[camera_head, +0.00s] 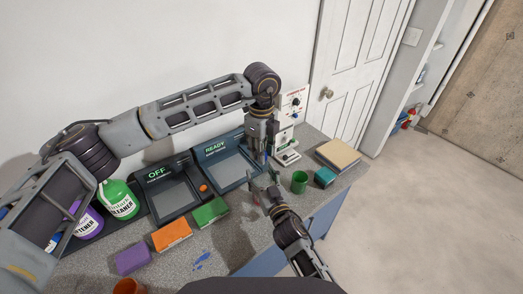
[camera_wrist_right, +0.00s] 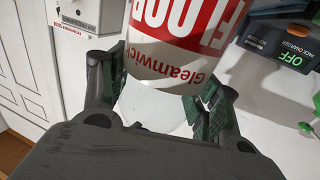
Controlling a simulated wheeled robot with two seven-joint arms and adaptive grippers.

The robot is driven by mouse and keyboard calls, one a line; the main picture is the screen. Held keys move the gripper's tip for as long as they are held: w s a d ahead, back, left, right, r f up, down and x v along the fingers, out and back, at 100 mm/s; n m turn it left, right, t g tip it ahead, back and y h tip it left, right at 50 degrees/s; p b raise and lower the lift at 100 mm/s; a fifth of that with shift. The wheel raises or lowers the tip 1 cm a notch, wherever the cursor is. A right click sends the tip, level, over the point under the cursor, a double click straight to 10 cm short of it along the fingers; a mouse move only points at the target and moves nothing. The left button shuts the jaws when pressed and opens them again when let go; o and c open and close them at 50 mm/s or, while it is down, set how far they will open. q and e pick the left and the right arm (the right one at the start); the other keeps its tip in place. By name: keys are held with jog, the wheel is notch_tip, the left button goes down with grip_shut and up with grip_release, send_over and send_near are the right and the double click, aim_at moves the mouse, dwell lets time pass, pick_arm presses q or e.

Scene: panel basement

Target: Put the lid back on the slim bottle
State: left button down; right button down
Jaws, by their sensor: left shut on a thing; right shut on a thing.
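The slim bottle (camera_wrist_right: 180,60), white with a red label reading "FLOOR" and "Gleamwick", fills the top middle of the right wrist view. My right gripper (camera_wrist_right: 158,92) is shut around it, one finger on each side. In the head view my right gripper (camera_head: 264,194) is above the front part of the counter, and the bottle is hard to make out there. My left gripper (camera_head: 260,158) points down just above and behind the right gripper. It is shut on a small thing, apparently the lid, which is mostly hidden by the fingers. The bottle's top is outside the wrist view.
A green cup (camera_head: 299,182), a teal box (camera_head: 325,177) and a tan book (camera_head: 338,154) stand to the right. Dark charger trays (camera_head: 174,190) line the wall. Green (camera_head: 210,212), orange (camera_head: 171,235) and purple (camera_head: 133,258) blocks lie at the left front, near cleaner bottles (camera_head: 119,200).

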pick_arm(q)
jog(key=m, duration=0.5)
jog(key=shift+m, duration=0.3)
jog(key=m, duration=0.5)
jog(key=shift+m, duration=0.3)
jog(key=m, duration=0.5)
jog(key=shift+m, duration=0.3)
jog(key=m, duration=0.4)
jog(key=shift+m, duration=0.4)
jog(key=m, duration=0.5)
jog(key=shift+m, duration=0.3)
jog(key=m, duration=1)
jog(key=shift+f, duration=0.1)
jog(key=m, duration=0.5)
jog(key=shift+m, duration=0.4)
jog(key=c, duration=1.1)
grip_release()
